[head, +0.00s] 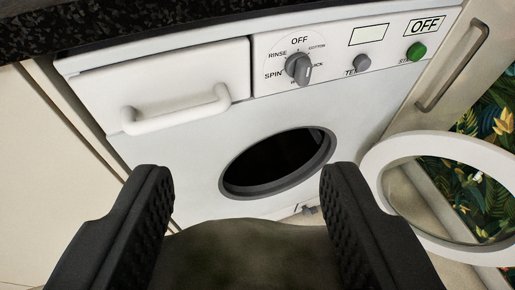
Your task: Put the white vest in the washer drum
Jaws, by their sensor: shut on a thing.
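My gripper (247,178) is in the lower middle of the head view, its two black ridged fingers wide apart. It is shut on a broad greyish-olive cloth-like thing (245,250) that fills the gap between the fingers at the bottom edge. I take this for the vest, though it looks dull and shaded rather than white. The washer drum (278,160) shows as a dark round opening with a grey rim, beyond the fingertips and slightly right of centre. The vest is in front of the drum, outside it. The inside of the drum is too dark to see.
The round washer door (380,165) stands open at the right. The white washer (195,160) has a drawer handle (175,110), a grey dial (298,68) and a green button (416,51). A dark worktop (150,22) overhangs it. A cream cupboard panel (50,180) is at left.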

